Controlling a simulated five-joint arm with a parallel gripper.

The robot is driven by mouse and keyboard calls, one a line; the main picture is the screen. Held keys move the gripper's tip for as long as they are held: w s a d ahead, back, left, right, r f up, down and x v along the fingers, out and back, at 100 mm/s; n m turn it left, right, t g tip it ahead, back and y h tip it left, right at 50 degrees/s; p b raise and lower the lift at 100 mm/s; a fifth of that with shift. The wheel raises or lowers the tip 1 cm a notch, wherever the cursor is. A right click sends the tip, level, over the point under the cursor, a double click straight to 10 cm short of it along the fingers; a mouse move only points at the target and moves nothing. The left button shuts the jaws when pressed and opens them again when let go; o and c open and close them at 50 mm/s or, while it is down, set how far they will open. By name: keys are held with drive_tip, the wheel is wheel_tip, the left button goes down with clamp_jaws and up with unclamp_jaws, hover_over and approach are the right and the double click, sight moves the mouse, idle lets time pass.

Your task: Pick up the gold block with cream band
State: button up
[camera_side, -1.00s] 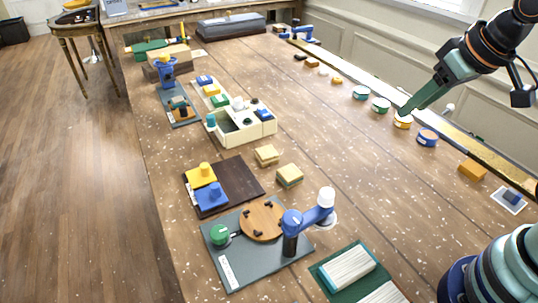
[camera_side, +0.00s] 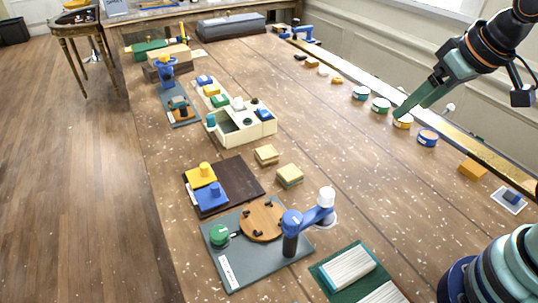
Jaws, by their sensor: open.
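Two small gold blocks lie on the table near its middle. The farther block (camera_side: 266,155) shows a pale, cream-looking band. The nearer block (camera_side: 289,176) seems to have a darker, greenish band. My gripper (camera_side: 402,112) is at the right, far from both blocks. It is open, with its green fingers angled down just above a yellow-and-white round piece (camera_side: 403,122). Nothing shows between the fingers. Whether the fingertips touch that round piece is unclear.
A cream divided box (camera_side: 245,136) stands behind.

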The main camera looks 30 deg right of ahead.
drive_tip(key=w+a+r+n+g, duration=0.1)
drive_tip(key=w+a+r+n, duration=0.15)
drive_tip(key=w+n, duration=0.35)
drive_tip(key=n+g, duration=0.3)
drive_tip(key=n, duration=0.8)
hover_over(268, 152)
drive_tip(key=s, duration=0.2)
wheel_tip(268, 152, down, 15)
drive_tip(key=f, duration=0.4)
drive_tip(key=w+f, duration=0.1)
drive_tip(key=f, duration=0.3)
drive_tip(key=w+f, duration=0.1)
drive_tip(key=f, duration=0.2)
drive_tip(key=shift+f, duration=0.4)
drive_tip(key=shift+y, duration=0.3)
drive_tip(key=c, duration=1.1)
drive_tip(key=shift+c, duration=0.2)
